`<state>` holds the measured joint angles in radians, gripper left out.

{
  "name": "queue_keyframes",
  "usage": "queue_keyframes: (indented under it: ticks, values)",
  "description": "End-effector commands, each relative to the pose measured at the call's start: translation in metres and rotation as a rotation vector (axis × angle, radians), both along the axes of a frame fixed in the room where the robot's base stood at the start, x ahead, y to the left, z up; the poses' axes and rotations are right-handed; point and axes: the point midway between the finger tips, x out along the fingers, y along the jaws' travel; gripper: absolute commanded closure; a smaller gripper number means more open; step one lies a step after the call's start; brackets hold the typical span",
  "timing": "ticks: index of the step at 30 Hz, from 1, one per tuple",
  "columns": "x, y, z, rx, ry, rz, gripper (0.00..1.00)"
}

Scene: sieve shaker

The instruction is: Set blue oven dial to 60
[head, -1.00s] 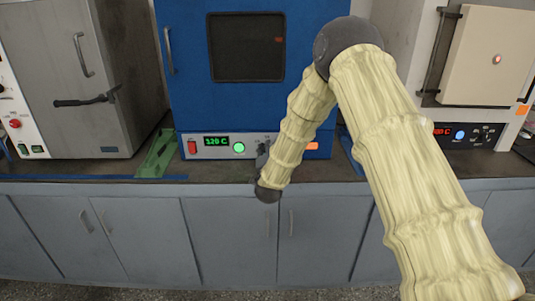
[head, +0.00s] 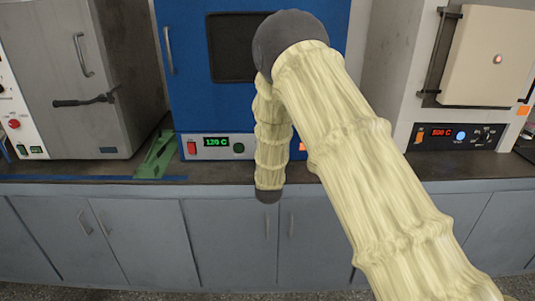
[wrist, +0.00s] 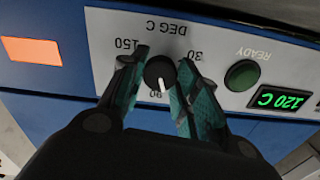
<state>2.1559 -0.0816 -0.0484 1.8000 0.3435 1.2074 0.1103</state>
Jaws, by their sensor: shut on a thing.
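The blue oven (head: 190,90) stands in the middle of the bench, its display (head: 216,142) reading 120 C in green. In the wrist view the picture is upside down. The black round dial (wrist: 158,70) sits on the grey panel (wrist: 104,28) under the letters DEG C, between the marks 30 and 150. In the head view my arm hides the dial and gripper.
The round READY light (wrist: 242,75) is dim green, beside the display. An orange rectangle (wrist: 32,52) is on the panel's other side. A grey oven (head: 60,80) stands left, a beige furnace (head: 440,120) right.

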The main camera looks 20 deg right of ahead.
Motion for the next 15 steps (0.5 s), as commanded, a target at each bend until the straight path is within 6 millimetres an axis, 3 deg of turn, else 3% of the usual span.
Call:
queue_keyframes:
  ticks: [15]
  values:
    - [-0.0008,0.0014,-0.0029,-0.438,0.129,0.002,0.92]
